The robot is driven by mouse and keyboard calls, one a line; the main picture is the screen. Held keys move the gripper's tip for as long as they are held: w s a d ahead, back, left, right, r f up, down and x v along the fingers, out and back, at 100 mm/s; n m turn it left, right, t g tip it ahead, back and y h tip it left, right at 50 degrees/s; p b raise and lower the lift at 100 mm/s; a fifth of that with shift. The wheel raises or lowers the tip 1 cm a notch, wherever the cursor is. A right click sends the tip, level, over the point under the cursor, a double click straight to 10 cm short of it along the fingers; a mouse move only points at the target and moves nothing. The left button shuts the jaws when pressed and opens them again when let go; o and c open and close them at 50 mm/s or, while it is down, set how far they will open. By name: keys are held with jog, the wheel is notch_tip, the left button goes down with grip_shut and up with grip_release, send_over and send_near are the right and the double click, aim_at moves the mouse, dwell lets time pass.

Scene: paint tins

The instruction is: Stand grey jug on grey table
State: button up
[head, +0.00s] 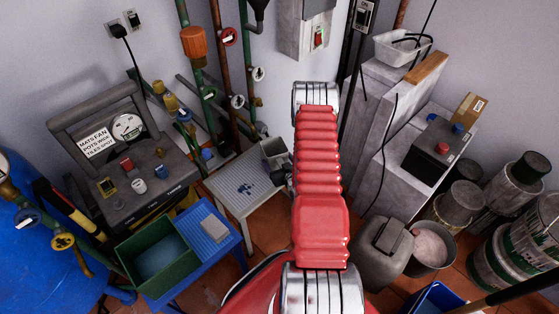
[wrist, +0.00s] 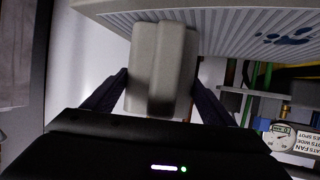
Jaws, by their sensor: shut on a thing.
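The grey jug (head: 274,152) is between the fingers of my gripper (head: 280,170), at the right back corner of the grey table (head: 232,197) in the head view. My red arm partly hides the gripper there. In the wrist view the jug (wrist: 160,68) is a plain grey body with a raised ridge, with a dark finger of my gripper (wrist: 160,100) on each side. The ribbed grey table top (wrist: 225,32) with a blue mark shows behind it. I cannot tell whether the jug touches the table.
A blue table (head: 205,262) with a green bin (head: 160,255) and a grey block stands at the front left. Pipes and valves line the back wall. A grey canister (head: 382,246), a bucket (head: 430,248) and several tins stand at the right. The table's front half is clear.

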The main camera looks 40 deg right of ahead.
dwell(0.3)
jog(key=o, duration=1.2)
jog(key=shift+f, duration=0.1)
jog(key=v, duration=1.2)
jog(key=shift+w, duration=0.1)
